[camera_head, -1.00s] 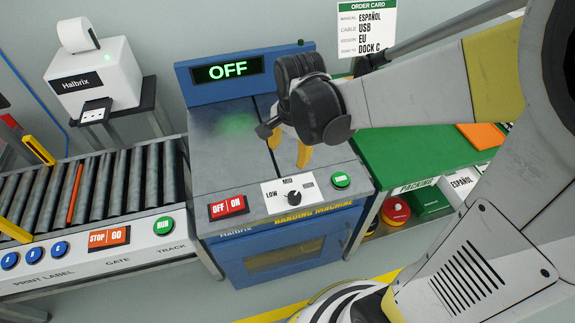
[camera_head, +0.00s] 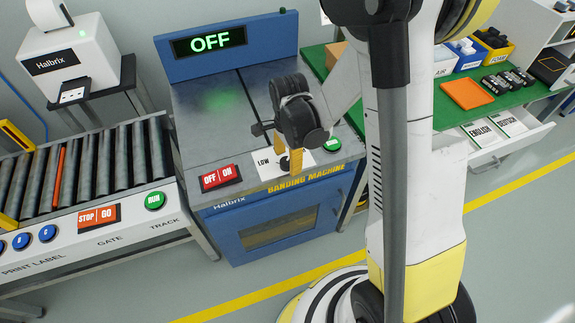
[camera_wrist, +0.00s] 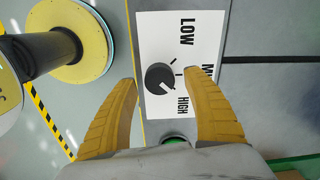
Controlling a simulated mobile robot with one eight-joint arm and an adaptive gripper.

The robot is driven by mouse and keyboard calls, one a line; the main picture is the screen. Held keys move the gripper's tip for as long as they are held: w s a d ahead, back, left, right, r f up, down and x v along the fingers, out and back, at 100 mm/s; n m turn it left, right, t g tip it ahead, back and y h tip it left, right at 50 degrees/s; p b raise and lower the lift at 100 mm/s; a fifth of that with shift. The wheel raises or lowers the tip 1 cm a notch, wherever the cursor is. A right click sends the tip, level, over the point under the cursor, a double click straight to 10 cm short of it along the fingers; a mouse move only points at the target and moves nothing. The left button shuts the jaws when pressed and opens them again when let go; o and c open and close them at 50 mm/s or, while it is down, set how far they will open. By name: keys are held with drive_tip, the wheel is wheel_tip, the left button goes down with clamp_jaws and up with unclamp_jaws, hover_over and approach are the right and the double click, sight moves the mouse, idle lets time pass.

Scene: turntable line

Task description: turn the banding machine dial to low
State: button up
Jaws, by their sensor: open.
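The banding machine (camera_head: 225,205) is a blue unit with a grey top, and its display (camera_head: 209,41) reads OFF. Its black dial (camera_wrist: 159,78) sits on a white plate (camera_wrist: 185,50) marked LOW, MID and HIGH; MID is partly covered by a finger in the wrist view. I cannot tell for sure which mark the dial points at. My gripper (camera_wrist: 163,77) is open, with one yellow finger on each side of the dial and gaps still visible. In the head view my gripper (camera_head: 288,161) is over the plate and partly hides the dial (camera_head: 284,163).
A red OFF/ON switch (camera_head: 220,177) is left of the dial plate, and a green button (camera_head: 333,143) is to its right. A roller conveyor (camera_head: 90,165) with its own buttons stands at left. A green packing bench (camera_head: 450,105) is at right.

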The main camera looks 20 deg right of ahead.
drive_tip(key=shift+f, duration=0.55)
drive_tip(key=shift+c, duration=0.2)
drive_tip(key=c, duration=1.1)
drive_tip(key=shift+n, duration=0.4)
drive_tip(key=shift+c, duration=0.2)
drive_tip(key=n, duration=0.3)
drive_tip(key=shift+n+b, duration=0.4)
drive_tip(key=n, duration=0.9)
drive_tip(key=shift+w+b, duration=0.1)
drive_tip(key=shift+b, duration=0.2)
drive_tip(key=n, duration=0.4)
drive_tip(key=shift+a, duration=0.1)
drive_tip(key=shift+n, duration=0.3)
drive_tip(key=shift+c, duration=0.2)
